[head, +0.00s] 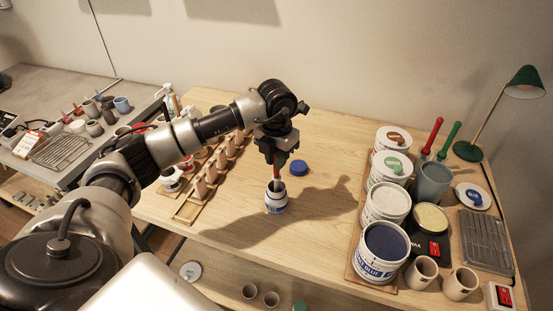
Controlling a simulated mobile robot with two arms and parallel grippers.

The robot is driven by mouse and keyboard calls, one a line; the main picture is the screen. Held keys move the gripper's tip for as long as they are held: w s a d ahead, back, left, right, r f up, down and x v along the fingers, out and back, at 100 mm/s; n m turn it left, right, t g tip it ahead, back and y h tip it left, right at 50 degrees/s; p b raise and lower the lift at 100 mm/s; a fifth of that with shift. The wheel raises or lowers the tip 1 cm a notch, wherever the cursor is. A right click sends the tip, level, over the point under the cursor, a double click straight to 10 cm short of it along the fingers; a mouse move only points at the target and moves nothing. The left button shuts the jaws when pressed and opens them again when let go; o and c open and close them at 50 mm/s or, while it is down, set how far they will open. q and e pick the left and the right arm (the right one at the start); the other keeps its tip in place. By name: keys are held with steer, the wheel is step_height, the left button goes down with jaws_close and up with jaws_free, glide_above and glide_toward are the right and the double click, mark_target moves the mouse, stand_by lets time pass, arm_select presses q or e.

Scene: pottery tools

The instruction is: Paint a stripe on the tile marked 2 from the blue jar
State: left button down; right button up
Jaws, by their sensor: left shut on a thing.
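My left gripper (276,155) points down over the table and is shut on a brush with a red handle (277,172). The brush is upright and its lower end is in the mouth of a small white jar with a blue label (276,204), so its bristles are hidden. A blue lid (299,167) lies on the table behind and right of the jar. Upright tiles (212,175) stand in wooden racks to the left, partly behind my left arm. I cannot read any numbers on them. My right gripper is not in view.
At the right stand large glaze tubs (386,244), a grey pot with red- and green-handled tools (432,182), a wax tub (429,220), small cups (460,283), a wire rack (484,241) and a green lamp (520,82). The table between jar and tubs is clear.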

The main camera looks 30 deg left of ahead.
arm_select(q)
steer(key=shift+r+p, duration=1.85)
steer(key=shift+r, duration=1.4)
